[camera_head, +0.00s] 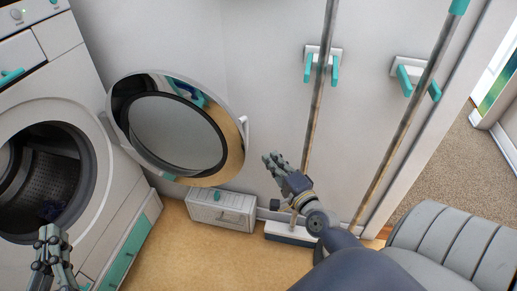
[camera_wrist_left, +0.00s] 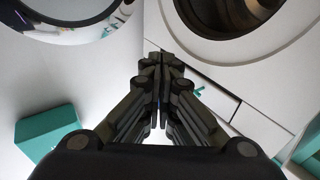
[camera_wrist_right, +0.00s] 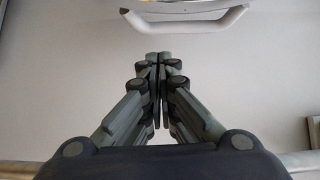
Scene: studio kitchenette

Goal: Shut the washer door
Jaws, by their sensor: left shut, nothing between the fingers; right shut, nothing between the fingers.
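The white washer (camera_head: 85,165) stands at the left with its round drum opening (camera_head: 50,180) uncovered and dark cloth inside. Its round door (camera_head: 228,125), with a chrome inner ring and a glass centre, stands swung wide open to the right. The door's edge and handle also show at the top of the right wrist view (camera_wrist_right: 190,20). My right gripper (camera_head: 270,158) is shut and empty, just right of the door's outer edge and apart from it. My left gripper (camera_head: 50,235) is shut and empty in front of the washer, below the drum opening.
A small white box (camera_head: 222,212) sits on the floor by the wall below the door. A mop (camera_head: 310,120) and another pole (camera_head: 410,120) hang on wall holders at the right. Tan floor (camera_head: 180,255) is clear before the washer.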

